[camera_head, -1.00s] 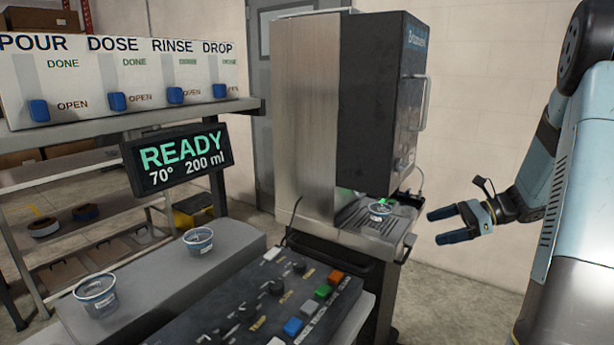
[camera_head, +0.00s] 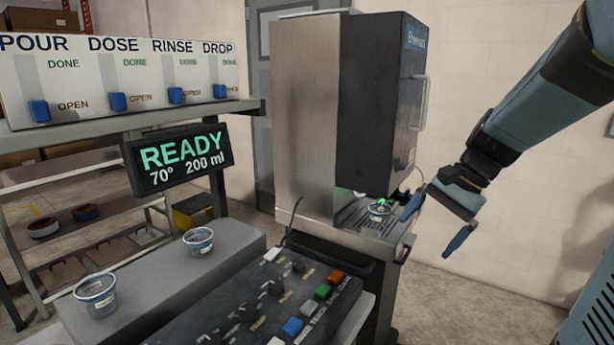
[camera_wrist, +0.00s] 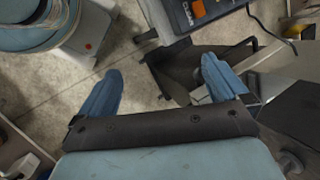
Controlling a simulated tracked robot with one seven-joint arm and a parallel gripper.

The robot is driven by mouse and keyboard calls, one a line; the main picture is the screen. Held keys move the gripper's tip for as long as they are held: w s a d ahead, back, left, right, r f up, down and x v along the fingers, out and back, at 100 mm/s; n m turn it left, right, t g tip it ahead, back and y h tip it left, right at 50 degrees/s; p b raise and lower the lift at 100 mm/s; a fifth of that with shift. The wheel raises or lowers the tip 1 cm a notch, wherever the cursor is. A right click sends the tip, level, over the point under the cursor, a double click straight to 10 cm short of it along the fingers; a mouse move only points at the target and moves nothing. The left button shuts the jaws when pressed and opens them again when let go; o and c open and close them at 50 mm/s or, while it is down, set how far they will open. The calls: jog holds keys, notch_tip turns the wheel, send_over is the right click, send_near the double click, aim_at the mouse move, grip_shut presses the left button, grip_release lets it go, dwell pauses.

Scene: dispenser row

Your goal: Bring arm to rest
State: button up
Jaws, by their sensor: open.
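My gripper (camera_head: 436,222) is open and empty, to the right of the dispenser in the head view. Its two blue fingers are spread apart, one near the dispenser's tray edge and one pointing down. In the wrist view my gripper (camera_wrist: 162,88) shows both fingers wide apart with only floor and machine parts beyond them. A clear cup (camera_head: 379,210) stands on the drip tray (camera_head: 352,222) of the dispenser (camera_head: 378,100), left of my gripper.
Two cups (camera_head: 96,295) (camera_head: 198,240) stand on the grey bench at the left. A control panel (camera_head: 270,305) with coloured buttons is in front. A READY display (camera_head: 180,158) and a labelled box (camera_head: 120,80) are behind. Floor and wall right of the dispenser are clear.

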jog(key=s+r+n+t+h, duration=0.5)
jog(key=s+n, duration=0.4)
jog(key=s, duration=0.2)
jog(key=shift+a, duration=0.35)
